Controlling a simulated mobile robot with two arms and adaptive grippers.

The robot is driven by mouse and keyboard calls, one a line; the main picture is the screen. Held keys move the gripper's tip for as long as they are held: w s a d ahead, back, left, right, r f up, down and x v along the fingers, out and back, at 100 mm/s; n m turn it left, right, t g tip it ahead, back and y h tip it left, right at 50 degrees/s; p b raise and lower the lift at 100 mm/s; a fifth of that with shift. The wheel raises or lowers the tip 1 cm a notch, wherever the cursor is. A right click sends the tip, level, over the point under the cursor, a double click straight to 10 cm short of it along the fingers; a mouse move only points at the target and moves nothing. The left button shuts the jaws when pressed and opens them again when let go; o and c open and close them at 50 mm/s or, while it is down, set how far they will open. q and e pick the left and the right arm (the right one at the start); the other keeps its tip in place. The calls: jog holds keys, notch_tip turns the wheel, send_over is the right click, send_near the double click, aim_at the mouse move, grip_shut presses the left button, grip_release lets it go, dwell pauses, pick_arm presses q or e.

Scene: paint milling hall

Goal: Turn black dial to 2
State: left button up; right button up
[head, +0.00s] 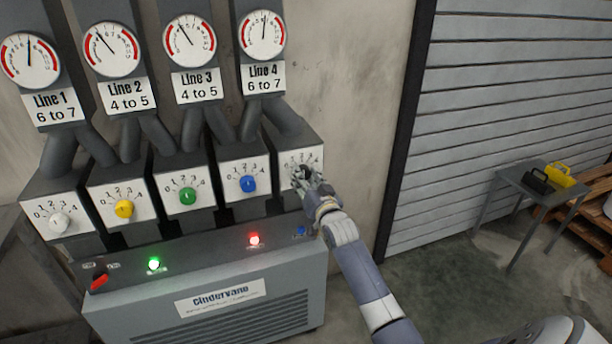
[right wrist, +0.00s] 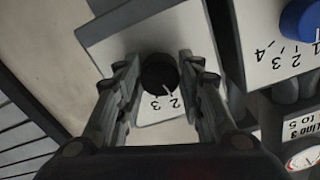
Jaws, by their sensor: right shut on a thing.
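The black dial (head: 303,171) is on the rightmost white scale plate of the row, mostly hidden by my gripper in the head view. The right wrist view shows the black dial (right wrist: 158,73) between my two fingers, with its short white mark pointing close to the printed 2. My right gripper (head: 309,178) is shut on the dial, and its fingers (right wrist: 158,78) are on either side of it. My left gripper is not in view.
White (head: 58,221), yellow (head: 124,209), green (head: 188,196) and blue (head: 248,184) dials sit to the left, under round gauges. A cabinet (head: 200,285) with lit lamps juts out below. A small table (head: 541,186) stands right, before a shutter.

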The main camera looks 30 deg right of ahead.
jog(key=shift+m+p, duration=0.35)
jog(key=shift+m, duration=0.65)
jog(key=o, duration=1.1)
jog(key=shift+c, duration=0.2)
jog(key=v, duration=1.2)
jog(key=shift+f, duration=0.1)
